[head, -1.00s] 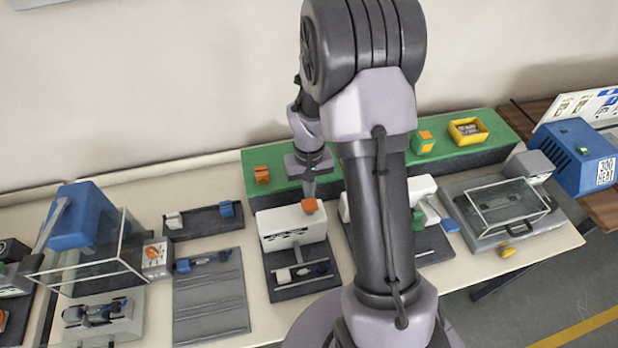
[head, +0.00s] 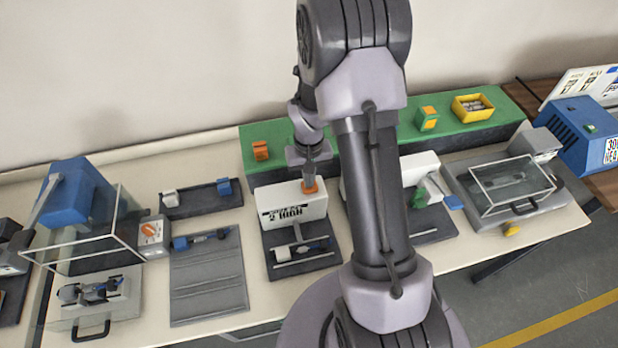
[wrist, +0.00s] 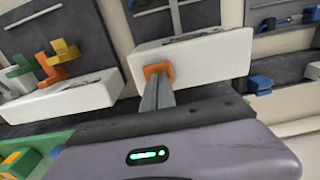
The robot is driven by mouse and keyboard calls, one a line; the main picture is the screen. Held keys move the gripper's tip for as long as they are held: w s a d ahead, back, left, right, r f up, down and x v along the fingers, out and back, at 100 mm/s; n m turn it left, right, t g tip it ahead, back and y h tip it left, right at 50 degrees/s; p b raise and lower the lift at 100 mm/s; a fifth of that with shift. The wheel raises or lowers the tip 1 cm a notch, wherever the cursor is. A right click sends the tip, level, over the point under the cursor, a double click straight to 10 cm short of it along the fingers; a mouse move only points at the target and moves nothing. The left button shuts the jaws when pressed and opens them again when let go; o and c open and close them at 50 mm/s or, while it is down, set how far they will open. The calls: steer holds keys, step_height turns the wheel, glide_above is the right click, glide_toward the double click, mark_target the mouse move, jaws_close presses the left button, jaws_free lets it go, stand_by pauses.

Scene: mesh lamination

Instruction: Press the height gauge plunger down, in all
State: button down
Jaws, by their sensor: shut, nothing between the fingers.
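The height gauge is a white box (head: 293,210) on a dark base, with dark lettering on its front that seems to end in "2 HIGH". Its orange plunger (head: 309,187) sits on top toward the right end. My gripper (head: 309,178) points down over it, fingers shut together. In the wrist view, the shut fingers (wrist: 157,93) reach to the orange plunger (wrist: 159,71) on the white box (wrist: 205,55), and their tips appear to touch it. How far the plunger is pressed cannot be told.
Just right stands another white device (head: 421,166) with green and orange parts, partly behind my arm. A green shelf (head: 360,145) runs behind, holding an orange block (head: 261,150) and a yellow bin (head: 473,106). A grey plate (head: 208,285) lies to the left.

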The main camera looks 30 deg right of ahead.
steer(key=shift+s+a+f, duration=0.1)
steer(key=shift+s+f, duration=0.05)
steer(key=shift+s, duration=0.15)
steer(key=shift+w+f, duration=0.1)
step_height(320, 180, up, 14)
steer(key=p, duration=0.4)
steer(key=shift+w+r+p, duration=0.2)
steer(key=shift+r+p, duration=0.05)
steer(key=shift+p, duration=0.15)
